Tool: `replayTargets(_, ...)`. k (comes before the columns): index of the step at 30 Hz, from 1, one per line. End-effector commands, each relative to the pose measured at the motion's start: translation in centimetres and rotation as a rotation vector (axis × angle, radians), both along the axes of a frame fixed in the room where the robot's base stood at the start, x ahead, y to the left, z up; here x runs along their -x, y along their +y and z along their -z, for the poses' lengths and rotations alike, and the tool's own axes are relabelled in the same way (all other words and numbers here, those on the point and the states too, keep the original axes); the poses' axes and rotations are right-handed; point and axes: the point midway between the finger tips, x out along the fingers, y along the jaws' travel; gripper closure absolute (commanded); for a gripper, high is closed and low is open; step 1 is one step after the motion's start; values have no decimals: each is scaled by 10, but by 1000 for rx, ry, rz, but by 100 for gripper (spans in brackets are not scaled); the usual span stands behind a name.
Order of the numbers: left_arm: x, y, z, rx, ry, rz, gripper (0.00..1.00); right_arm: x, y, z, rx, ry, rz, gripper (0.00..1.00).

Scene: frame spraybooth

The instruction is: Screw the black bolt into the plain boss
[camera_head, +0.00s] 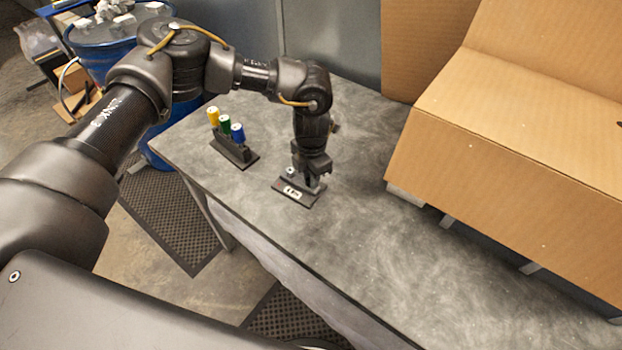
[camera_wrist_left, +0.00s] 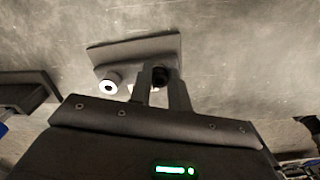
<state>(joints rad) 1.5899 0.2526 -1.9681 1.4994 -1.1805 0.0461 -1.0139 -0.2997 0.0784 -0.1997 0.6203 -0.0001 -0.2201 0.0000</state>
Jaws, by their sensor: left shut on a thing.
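My left gripper (camera_head: 313,182) points down over the right part of a small dark base plate (camera_head: 283,186) on the table. In the left wrist view its two fingers (camera_wrist_left: 160,84) are shut on the black bolt (camera_wrist_left: 160,75), a dark round piece between the tips. The bolt is over the plate (camera_wrist_left: 135,50). A boss with a white ring and dark centre (camera_wrist_left: 108,84) stands beside it on the plate, clear of the fingers. The plain boss is not clearly visible; the fingers and bolt hide that spot. I cannot tell whether the bolt touches it.
A dark rack (camera_head: 236,154) with yellow, green and blue capped pieces stands left of the plate on the grey table (camera_head: 370,250). A large cardboard-coloured box structure (camera_head: 510,150) stands at the right. The table front is clear. A blue drum (camera_head: 105,50) stands behind my arm.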

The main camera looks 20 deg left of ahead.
Motion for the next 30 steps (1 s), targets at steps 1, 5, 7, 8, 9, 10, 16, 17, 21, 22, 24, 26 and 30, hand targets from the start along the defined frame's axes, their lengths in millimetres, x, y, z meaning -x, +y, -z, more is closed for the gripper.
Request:
replayTargets(1,0,0,0,0,1,2,100,0,0,0,0,0,0,64)
replayTargets(5,0,0,-1,0,1,0,100,0,0,-1,0,0,0,64)
replayTargets(7,0,0,0,1,1,3,100,0,0,0,0,0,0,64)
replayTargets(8,0,0,0,1,1,9,100,0,0,1,0,0,0,64)
replayTargets(9,0,0,2,0,0,25,100,0,0,4,0,0,0,64)
replayTargets(10,0,0,2,0,0,44,100,0,0,7,0,0,0,64)
replayTargets(16,1,-1,5,1,-2,247,100,0,0,28,0,0,0,64)
replayTargets(17,1,-1,4,1,-2,276,100,0,0,30,0,0,0,64)
replayTargets(21,1,-1,2,0,-1,374,100,0,0,36,0,0,0,64)
replayTargets(22,1,-1,1,1,-1,386,100,0,0,36,0,0,0,64)
replayTargets(24,1,-1,0,0,0,399,100,0,0,36,0,0,-1,64)
replayTargets(26,2,-1,0,0,0,401,100,0,0,35,0,0,-1,64)
replayTargets(30,2,-1,-1,0,0,400,100,0,-1,35,1,0,-1,64)
